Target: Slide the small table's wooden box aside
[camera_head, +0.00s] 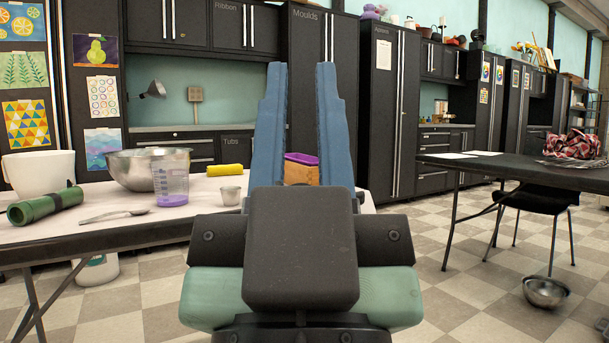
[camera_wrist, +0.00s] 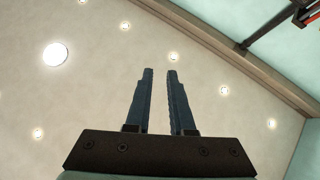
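A wooden box (camera_head: 299,174) shows in the head view through the gap between my fingers, near the right end of the white-topped table (camera_head: 110,222). Something purple (camera_head: 301,158) sits on or in its top. My fingers and wrist hide the box's sides and base. My gripper (camera_head: 302,75) is open and empty, fingers pointing up, between the head camera and the box. I cannot tell the exact distance between them. In the wrist view my gripper (camera_wrist: 160,73) shows two parted blue fingers against the ceiling, with nothing between them.
The white-topped table holds a white bowl (camera_head: 39,171), steel bowl (camera_head: 133,168), measuring cup (camera_head: 170,184), green roll (camera_head: 45,206), spoon (camera_head: 113,215), yellow roll (camera_head: 226,169) and metal cup (camera_head: 230,195). A dark table (camera_head: 520,172) and chair (camera_head: 540,205) stand right. A steel bowl (camera_head: 546,291) is on the floor.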

